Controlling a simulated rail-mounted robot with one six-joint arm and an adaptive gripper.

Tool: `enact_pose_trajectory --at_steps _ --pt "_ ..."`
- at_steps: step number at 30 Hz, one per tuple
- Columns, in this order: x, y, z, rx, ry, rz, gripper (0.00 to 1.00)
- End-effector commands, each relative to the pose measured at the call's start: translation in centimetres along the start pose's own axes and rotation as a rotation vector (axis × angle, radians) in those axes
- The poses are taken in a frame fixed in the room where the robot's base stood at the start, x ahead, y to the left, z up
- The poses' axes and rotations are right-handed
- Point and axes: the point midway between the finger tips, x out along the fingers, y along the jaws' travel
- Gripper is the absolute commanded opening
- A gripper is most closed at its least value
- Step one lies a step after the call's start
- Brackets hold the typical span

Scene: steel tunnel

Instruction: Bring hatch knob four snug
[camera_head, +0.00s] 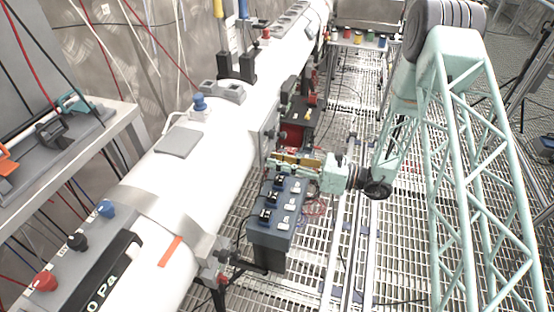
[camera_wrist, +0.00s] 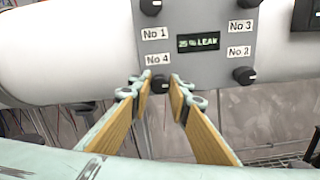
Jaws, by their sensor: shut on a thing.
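The hatch panel (camera_wrist: 215,70) on the white pipe fills the upper middle of the wrist view. Its small green display (camera_wrist: 198,43) reads "25 % LEAK". The black knob four (camera_wrist: 160,87) sits at the panel's lower left, below the label "No 4" (camera_wrist: 157,59). My gripper (camera_wrist: 162,80) has one finger on each side of knob four and is shut on it. The fingertips hide part of the knob. In the head view my gripper (camera_head: 275,160) reaches the pipe's right side, where the knob cannot be made out.
Other black knobs sit by their labels: No 1 (camera_wrist: 151,6), No 3 (camera_wrist: 250,3) and No 2 (camera_wrist: 244,75). A grey box with switches (camera_head: 276,215) stands just below my gripper in the head view. The white pipe (camera_head: 215,150) runs along the left.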

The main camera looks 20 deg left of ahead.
Motion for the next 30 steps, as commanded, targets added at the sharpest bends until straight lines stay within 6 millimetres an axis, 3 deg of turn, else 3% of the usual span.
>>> enact_pose_trajectory --at_steps 12,13,17,30 --pt "0.0 -0.01 0.0 0.009 0.0 0.0 0.07" --pt "0.0 -0.01 0.0 0.009 0.0 0.0 0.19" --pt "0.0 -0.01 0.0 0.009 0.0 0.0 0.31" --pt "-0.19 -0.02 0.0 0.009 0.0 0.0 0.31"
